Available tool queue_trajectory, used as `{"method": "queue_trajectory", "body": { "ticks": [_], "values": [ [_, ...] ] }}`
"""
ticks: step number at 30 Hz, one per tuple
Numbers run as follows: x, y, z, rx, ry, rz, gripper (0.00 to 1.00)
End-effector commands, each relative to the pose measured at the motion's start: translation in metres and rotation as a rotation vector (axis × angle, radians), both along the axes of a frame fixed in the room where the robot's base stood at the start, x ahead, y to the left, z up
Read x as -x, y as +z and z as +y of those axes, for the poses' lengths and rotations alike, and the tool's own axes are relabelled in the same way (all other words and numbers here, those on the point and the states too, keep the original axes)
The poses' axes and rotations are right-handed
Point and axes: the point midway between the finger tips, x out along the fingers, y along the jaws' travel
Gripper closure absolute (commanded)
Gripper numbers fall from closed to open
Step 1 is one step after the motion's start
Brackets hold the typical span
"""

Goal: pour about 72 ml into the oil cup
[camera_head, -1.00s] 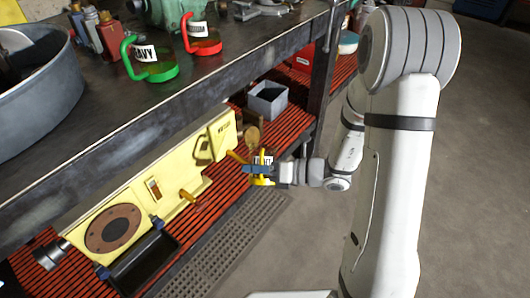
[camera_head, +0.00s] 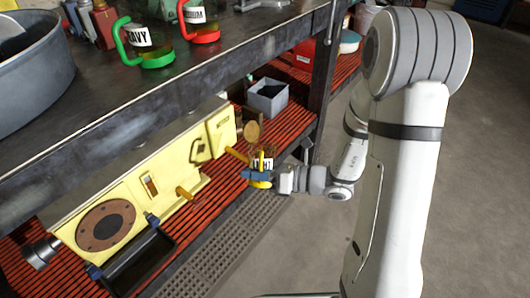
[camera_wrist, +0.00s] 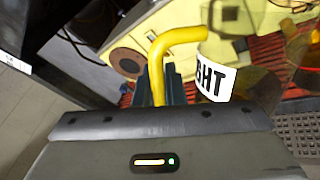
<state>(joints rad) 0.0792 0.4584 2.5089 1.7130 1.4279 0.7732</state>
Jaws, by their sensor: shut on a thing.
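My gripper (camera_head: 257,174) is shut on the yellow handle of a clear jug (camera_head: 266,154) with a yellow base. The handle also shows in the wrist view (camera_wrist: 160,72), beside a white label (camera_wrist: 216,78) ending in "GHT". The jug stands roughly upright in the head view, close to the right end of the yellow motor (camera_head: 218,127). A round brass-coloured piece (camera_head: 252,132) is just behind and above the jug; it may be part of the oil cup, but I cannot tell. The cup's opening and the liquid level are not clear.
A grey open box (camera_head: 267,97) stands behind on the red slatted shelf (camera_head: 292,128). A black tray (camera_head: 140,262) lies before the motor. The dark bench top (camera_head: 130,108) overhangs the shelf and holds a green-handled jug (camera_head: 147,42) and a red-handled jug (camera_head: 200,22). A bench leg (camera_head: 325,65) is right of the box.

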Motion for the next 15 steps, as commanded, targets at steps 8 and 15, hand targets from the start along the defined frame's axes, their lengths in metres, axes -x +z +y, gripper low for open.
{"method": "queue_trajectory", "body": {
  "ticks": [8,15],
  "values": [
    [0.013,-0.024,0.001,0.008,0.001,-0.111,1.0],
    [0.013,-0.016,0.001,0.009,0.003,-0.133,1.0]
  ]
}}
